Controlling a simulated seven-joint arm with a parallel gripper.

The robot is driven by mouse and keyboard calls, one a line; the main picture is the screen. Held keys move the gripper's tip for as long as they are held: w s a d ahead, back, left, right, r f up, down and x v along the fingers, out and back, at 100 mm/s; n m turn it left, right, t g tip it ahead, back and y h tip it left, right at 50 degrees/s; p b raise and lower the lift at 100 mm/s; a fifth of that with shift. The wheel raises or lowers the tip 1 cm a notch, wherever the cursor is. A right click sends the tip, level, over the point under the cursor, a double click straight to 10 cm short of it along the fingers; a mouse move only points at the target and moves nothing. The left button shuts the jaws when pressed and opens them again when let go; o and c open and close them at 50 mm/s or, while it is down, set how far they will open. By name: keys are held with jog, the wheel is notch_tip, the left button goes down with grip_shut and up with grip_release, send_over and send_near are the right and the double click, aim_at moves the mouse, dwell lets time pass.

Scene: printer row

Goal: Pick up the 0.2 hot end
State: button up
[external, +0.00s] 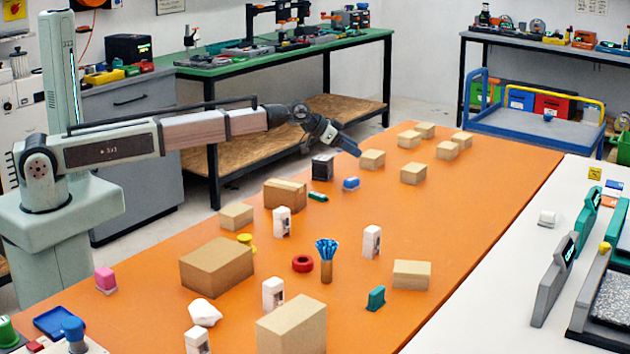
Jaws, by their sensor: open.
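My gripper (356,151) is over the far left part of the orange table (440,230), above and beside a small tan box (372,160). Its jaws are small in this view, with nothing visibly held. Several small white upright pieces with dark markings stand on the table: one at the left (282,222), one right of the middle (372,241), one nearer the front (273,294) and one at the front edge (197,341). Their labels are too small to read, so I cannot tell which thing is the 0.2 hot end.
Tan boxes, among them a large one (217,267) and a front one (292,325), are spread about. A black cube (322,167), a blue piece (351,184), a red ring (302,263) and a holder with blue sticks (326,270) stand between. The table's right middle is clear.

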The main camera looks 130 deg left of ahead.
jog(key=w+d+r+m+g+h, duration=0.1)
jog(key=w+d+m, duration=0.25)
jog(key=d, duration=0.35)
jog(key=w+d+m+h, duration=0.1)
jog(key=w+d+m, duration=0.25)
jog(key=d, duration=0.25)
jog(key=m+g+h, duration=0.1)
jog(key=m+g, duration=0.6)
jog(key=m, duration=1.3)
send_near(281, 210)
jog(key=shift+x, duration=5.5)
jog(key=shift+d, duration=0.1)
jog(key=shift+c, duration=0.4)
jog(key=c, duration=1)
jog(key=shift+r, duration=0.1)
